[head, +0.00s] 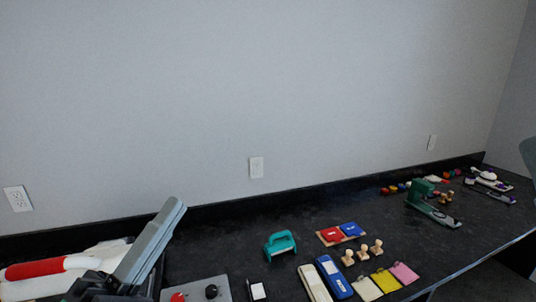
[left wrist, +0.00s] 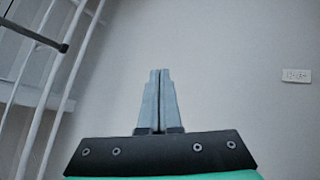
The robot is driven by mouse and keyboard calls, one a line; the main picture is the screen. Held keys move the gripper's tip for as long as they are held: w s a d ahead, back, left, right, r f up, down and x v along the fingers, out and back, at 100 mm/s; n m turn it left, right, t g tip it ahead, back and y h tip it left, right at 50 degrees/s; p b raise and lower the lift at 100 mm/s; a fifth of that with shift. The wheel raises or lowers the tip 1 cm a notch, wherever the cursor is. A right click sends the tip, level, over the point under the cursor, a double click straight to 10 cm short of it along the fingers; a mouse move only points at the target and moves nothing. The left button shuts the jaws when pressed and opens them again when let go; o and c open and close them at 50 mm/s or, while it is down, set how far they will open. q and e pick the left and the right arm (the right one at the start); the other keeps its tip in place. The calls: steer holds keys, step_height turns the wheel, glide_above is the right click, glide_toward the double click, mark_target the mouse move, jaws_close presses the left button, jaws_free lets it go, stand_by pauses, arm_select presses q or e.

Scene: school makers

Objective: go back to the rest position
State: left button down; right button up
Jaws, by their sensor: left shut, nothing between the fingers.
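My left gripper (head: 155,240) is in the lower left of the head view, its grey fingers pointing up and to the right above the dark counter. In the left wrist view my left gripper (left wrist: 160,74) has its fingers pressed together with nothing between them, pointing at the bare wall. The fingers are clear of the objects on the counter. My right gripper is not in view.
On the dark counter (head: 205,250) are a grey panel with knobs (head: 210,290), a teal punch (head: 280,244), red and blue pads (head: 342,233), wooden stamps (head: 361,254), and a green stapler-like tool (head: 430,207). A white-barred frame (left wrist: 60,80) stands left in the wrist view.

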arm_select(q)
steer(key=s+d+r+m+t+y, duration=0.1)
steer(key=s+d+r+m+t, duration=0.15)
steer(key=s+r+m, duration=0.7)
steer(key=a+r+t+y, duration=0.2)
steer(key=a+t+y, duration=0.1)
steer(key=a+y, duration=0.4)
step_height(320, 180, up, 38)
steer(key=w+m+y+p, duration=0.1)
steer(key=m+p, duration=0.1)
steer(key=p, duration=3.6)
steer(key=shift+d, duration=0.45)
